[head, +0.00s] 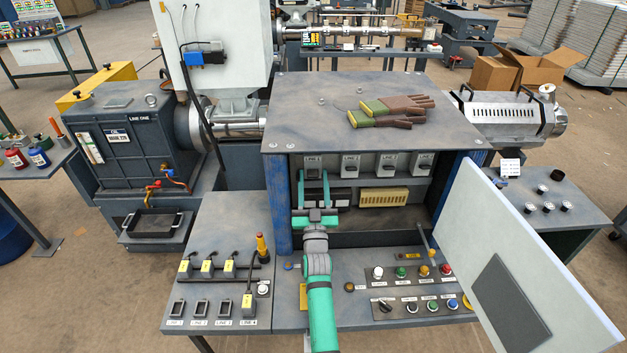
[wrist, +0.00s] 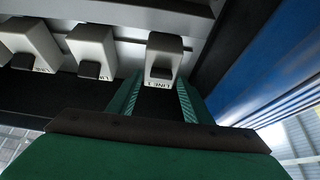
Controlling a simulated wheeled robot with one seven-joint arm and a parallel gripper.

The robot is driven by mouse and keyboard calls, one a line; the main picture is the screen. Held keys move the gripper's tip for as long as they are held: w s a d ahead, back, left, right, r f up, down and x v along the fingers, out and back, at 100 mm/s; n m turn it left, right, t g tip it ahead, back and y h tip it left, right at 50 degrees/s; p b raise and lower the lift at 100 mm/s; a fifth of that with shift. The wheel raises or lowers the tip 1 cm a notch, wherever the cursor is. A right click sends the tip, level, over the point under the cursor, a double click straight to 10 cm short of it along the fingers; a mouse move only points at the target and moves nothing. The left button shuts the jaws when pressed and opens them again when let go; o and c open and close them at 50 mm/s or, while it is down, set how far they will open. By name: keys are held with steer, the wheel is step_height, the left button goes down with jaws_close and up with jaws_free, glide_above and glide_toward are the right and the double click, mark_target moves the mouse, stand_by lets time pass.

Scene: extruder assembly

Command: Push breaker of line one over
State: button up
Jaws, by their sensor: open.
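The breaker of line one (head: 312,160) is the leftmost grey box in the row inside the open cabinet. In the wrist view the line one breaker (wrist: 164,55) is at the right end, with its dark lever (wrist: 160,73) at the side of the box by the LINE 1 label. My gripper (head: 313,178) is open and empty, just below this breaker. In the wrist view the green fingers of my gripper (wrist: 158,98) lie on either side of the label, close to the box. I cannot tell whether they touch it.
More breakers (head: 388,163) stand to the right in the row. A tan block (head: 384,197) lies below them. The white cabinet door (head: 510,250) swings open at the right. Work gloves (head: 398,109) lie on the cabinet top. A button panel (head: 415,286) is in front.

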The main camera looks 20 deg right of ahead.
steer(key=v, duration=1)
steer(key=shift+s+f, duration=0.15)
steer(key=shift+s, duration=0.2)
steer(key=shift+a, duration=0.1)
steer(key=s+a+f+g+y, duration=0.1)
steer(key=s+a+f+g, duration=0.1)
steer(key=s+a+f, duration=0.7)
steer(key=s+a+f+g+y, duration=0.1)
steer(key=s+a+f, duration=0.3)
steer(key=s+a, duration=0.65)
steer(key=s+r+n+g+y, duration=0.1)
steer(key=s+r+g+y, duration=0.1)
steer(key=s, duration=1.2)
steer(key=s+a+r+n+g+y, duration=0.1)
steer(key=s+r+n+g+y, duration=0.1)
steer(key=s, duration=1.3)
steer(key=shift+r+y, duration=0.25)
steer(key=shift+y, duration=0.05)
